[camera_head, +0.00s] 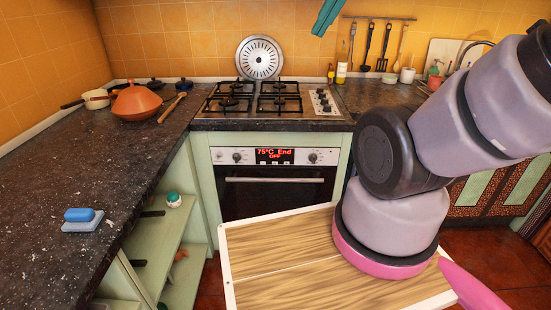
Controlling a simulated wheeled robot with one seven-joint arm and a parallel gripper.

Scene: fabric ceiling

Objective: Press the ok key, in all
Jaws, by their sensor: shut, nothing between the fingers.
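The oven (275,195) stands under the stove, with its door closed. Its control panel has a lit red display (275,152) reading "75°C End" and "OFF". Small marks show on the panel around the display, but they are too small for me to tell an ok key among them. A knob sits on each side of the display. The teal tip of what looks like my gripper (326,17) hangs in from the top edge, above and right of the display and well apart from the panel. It is shut and empty; its upper part is out of view.
A gas stove (265,98) tops the oven. The dark counter (95,185) on the left holds an orange pot (136,103) and a blue sponge (79,215). Open green shelves (160,250) lie below it. The air before the oven panel is clear.

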